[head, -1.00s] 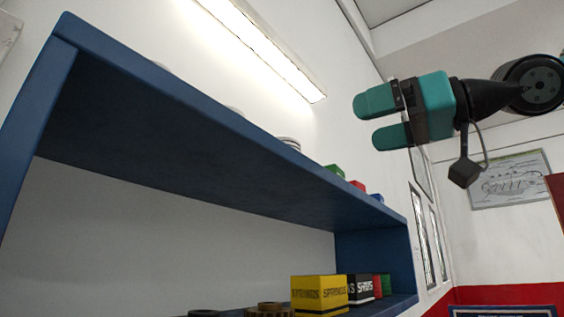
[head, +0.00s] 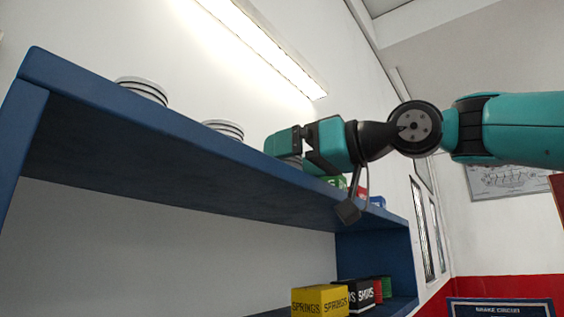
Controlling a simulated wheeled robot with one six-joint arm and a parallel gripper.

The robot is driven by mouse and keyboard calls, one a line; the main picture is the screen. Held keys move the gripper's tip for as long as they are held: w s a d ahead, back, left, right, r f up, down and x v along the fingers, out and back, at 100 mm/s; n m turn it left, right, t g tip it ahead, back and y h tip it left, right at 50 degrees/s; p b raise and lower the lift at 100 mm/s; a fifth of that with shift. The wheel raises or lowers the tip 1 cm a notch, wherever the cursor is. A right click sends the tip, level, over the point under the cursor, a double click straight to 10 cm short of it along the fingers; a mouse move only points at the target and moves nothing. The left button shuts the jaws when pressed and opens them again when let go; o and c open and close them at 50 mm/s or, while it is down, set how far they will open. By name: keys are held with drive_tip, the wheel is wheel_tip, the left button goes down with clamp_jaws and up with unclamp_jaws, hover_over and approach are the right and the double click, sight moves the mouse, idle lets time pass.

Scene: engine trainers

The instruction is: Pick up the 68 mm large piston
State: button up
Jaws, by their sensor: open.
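Several silver pistons with dark ring grooves stand along the top of the blue shelf. One piston (head: 141,88) is at the left and another piston (head: 224,129) is in the middle. A third piston (head: 291,160) is mostly hidden behind my gripper; only a small grey part shows under the fingers. I cannot tell from the view which is the 68 mm one. My gripper (head: 283,144) is open, with its teal fingers pointing left at the third piston. Whether the fingers are around it or only in front of it is hidden.
The blue shelf (head: 180,140) has a raised top edge seen from below. Green, red and blue boxes stand on top, right of the gripper and partly hidden. On the lower shelf are a yellow SPRINGS box (head: 320,300), a black SHIMS box (head: 361,294) and others. A lamp (head: 262,45) hangs above.

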drive_tip(key=x, duration=0.2)
drive_tip(key=shift+w+a+r+p, duration=0.1)
drive_tip(key=shift+w+a+p, duration=0.05)
drive_tip(key=shift+a+p, duration=0.15)
drive_tip(key=shift+d, duration=0.1)
drive_tip(key=c, duration=1)
drive_tip(key=shift+c, duration=0.9)
drive_tip(key=shift+r, duration=0.2)
